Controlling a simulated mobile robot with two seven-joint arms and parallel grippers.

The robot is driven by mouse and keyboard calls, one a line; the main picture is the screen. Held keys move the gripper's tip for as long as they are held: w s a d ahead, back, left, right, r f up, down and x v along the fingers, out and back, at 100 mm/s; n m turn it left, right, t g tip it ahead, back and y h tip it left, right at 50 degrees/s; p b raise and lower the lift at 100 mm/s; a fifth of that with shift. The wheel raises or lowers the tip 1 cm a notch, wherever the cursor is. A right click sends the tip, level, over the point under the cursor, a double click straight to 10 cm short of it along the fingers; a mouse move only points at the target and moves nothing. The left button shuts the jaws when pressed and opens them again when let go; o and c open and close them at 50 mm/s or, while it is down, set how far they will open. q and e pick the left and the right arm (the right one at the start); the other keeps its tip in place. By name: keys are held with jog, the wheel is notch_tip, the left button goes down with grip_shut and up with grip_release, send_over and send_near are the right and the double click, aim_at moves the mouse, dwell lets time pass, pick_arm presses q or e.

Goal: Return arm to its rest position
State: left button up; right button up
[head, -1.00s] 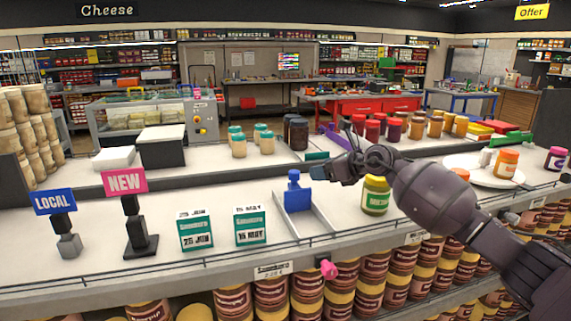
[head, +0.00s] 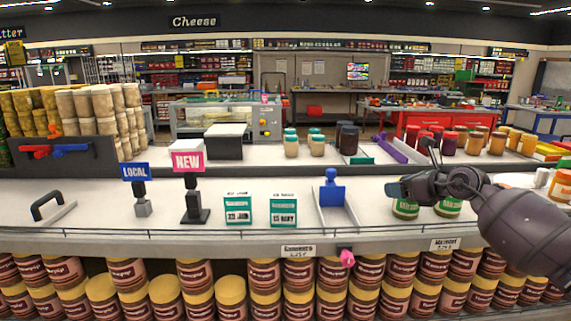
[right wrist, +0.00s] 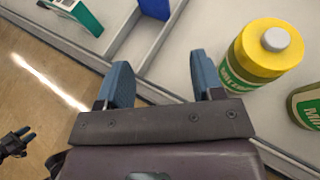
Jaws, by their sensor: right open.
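My right gripper (head: 394,190) is open and empty above the front counter, at the end of my arm coming in from the right. In the right wrist view its two blue fingers (right wrist: 160,82) are spread with nothing between them. A green-labelled jar (head: 405,209) stands just below the gripper in the head view, its top hidden. In the right wrist view this yellow-lidded jar (right wrist: 262,62) stands apart, right of the fingers. A dark gripper, apparently my left one (right wrist: 22,138), shows small over the floor at the left edge; its jaw state is unclear.
A second green-labelled jar (head: 448,208) stands beside the first. A blue item (head: 331,190) sits in a grey tray left of my gripper. Two date cards (head: 238,210) and sign stands (head: 193,195) are further left. A rail runs along the counter's front edge.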

jog(key=s+a+r+m+t+y, duration=0.5)
jog(key=a+r+m+t, duration=0.15)
jog(key=m, duration=0.45)
jog(key=s+d+f+m+h, duration=0.1)
jog(key=s+f+m+h, duration=0.3)
jog(key=f+m, duration=0.45)
jog(key=s+d+f+m+h, duration=0.1)
jog(key=s+f+m+h, duration=0.2)
jog(key=s+f+m, duration=0.5)
jog(key=s+d+f+m+h, duration=0.1)
jog(key=s+f+m+h, duration=0.25)
jog(key=f+m, duration=0.5)
jog(key=s+d+f+m+g+h, duration=0.1)
jog(key=s+f+m+g, duration=0.2)
jog(key=s+f, duration=0.6)
jog(key=s+d+f+m+g+h, duration=0.1)
jog(key=s+f+m+g, duration=0.2)
jog(key=s+f, duration=0.7)
jog(key=s, duration=0.8)
jog(key=shift+f, duration=0.3)
